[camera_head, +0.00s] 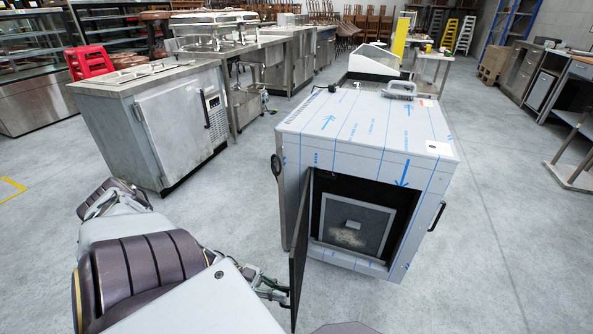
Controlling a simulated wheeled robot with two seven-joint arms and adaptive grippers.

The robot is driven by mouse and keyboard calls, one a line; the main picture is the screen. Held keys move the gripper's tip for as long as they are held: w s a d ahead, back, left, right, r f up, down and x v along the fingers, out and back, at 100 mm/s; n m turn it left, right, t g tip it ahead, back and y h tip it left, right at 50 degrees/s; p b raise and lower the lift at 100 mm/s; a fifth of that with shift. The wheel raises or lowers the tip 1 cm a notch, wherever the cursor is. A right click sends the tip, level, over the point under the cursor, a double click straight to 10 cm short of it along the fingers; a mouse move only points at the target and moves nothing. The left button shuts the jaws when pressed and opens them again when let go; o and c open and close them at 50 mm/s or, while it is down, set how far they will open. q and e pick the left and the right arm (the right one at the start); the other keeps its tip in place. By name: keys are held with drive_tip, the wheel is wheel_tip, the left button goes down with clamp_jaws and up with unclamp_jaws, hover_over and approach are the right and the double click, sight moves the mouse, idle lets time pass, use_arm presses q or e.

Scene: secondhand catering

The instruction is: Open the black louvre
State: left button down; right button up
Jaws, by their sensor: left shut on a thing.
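The black louvre (299,252) is a thin dark panel at the front left of a film-wrapped metal unit (362,125). It stands swung out from the unit and is seen nearly edge-on. The opening (354,218) behind it is uncovered and shows a dark frame around a grey inner panel. My left gripper (278,291) is at the louvre's lower left face, shut on it. The exact grip point is small and partly hidden by my arm. My right gripper is not in view.
A black handle (437,216) is on the unit's right side. Workbenches (573,110) line the right. The floor (480,260) right of the unit is clear.

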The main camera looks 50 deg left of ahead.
use_arm(q)
drive_tip(key=shift+m+g+h, duration=0.6)
drive_tip(key=shift+m+g, duration=0.1)
drive_tip(key=shift+g, duration=0.2)
drive_tip(key=v, duration=0.4)
drive_tip(key=shift+s+a+r, duration=0.1)
drive_tip(key=shift+s+r, duration=0.15)
drive_tip(key=shift+r, duration=0.05)
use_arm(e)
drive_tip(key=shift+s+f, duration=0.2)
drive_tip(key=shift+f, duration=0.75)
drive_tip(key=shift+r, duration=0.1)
use_arm(q)
drive_tip(key=c, duration=1.6)
unclamp_jaws()
drive_tip(key=shift+o, duration=0.2)
drive_tip(key=shift+s, duration=0.1)
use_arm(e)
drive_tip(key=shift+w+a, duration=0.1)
use_arm(q)
drive_tip(key=shift+f, duration=0.1)
drive_tip(key=shift+s+a, duration=0.1)
drive_tip(key=shift+a, duration=0.05)
drive_tip(key=v, duration=1.1)
drive_tip(key=shift+a, duration=0.3)
